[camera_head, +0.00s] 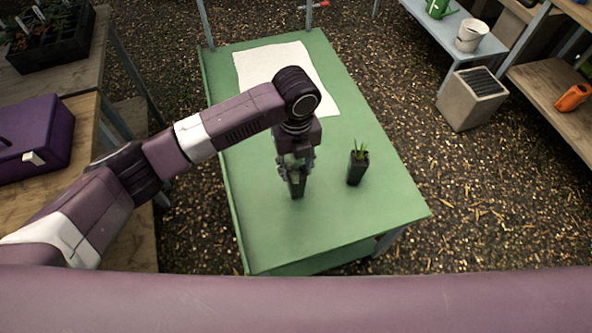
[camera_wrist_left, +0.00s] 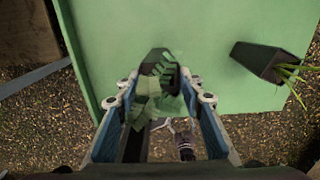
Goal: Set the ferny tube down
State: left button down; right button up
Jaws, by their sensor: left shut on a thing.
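My left gripper (camera_head: 296,162) is over the green table (camera_head: 280,236), fingers pointing down. It is shut on a dark square tube with fern-like leaves, the ferny tube (camera_head: 297,188). In the left wrist view, the ferny tube (camera_wrist_left: 158,70) shows between the two fingers (camera_wrist_left: 163,118), its green fronds toward the camera. The tube looks upright and its base is close to the tabletop; I cannot tell whether it touches. A second dark tube with spiky, grass-like leaves (camera_head: 357,166) stands to the right, apart from the gripper. My right gripper is not in view.
A white sheet (camera_head: 290,72) lies at the table's far end. A purple case (camera_head: 38,138) sits on a wooden bench at left. A grey planter (camera_head: 472,98) stands on the ground at right.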

pick_arm(q)
notch_tip(320, 180, down, 2)
jog(key=shift+f, duration=0.1)
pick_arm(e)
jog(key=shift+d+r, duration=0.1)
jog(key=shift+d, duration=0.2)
pick_arm(q)
jog(key=c, duration=1.3)
grip_release()
jog(key=shift+f, duration=0.15)
notch_tip(320, 180, up, 11)
jog(key=shift+f+b, duration=0.1)
jog(key=shift+b, duration=0.65)
jog(key=shift+r, duration=0.75)
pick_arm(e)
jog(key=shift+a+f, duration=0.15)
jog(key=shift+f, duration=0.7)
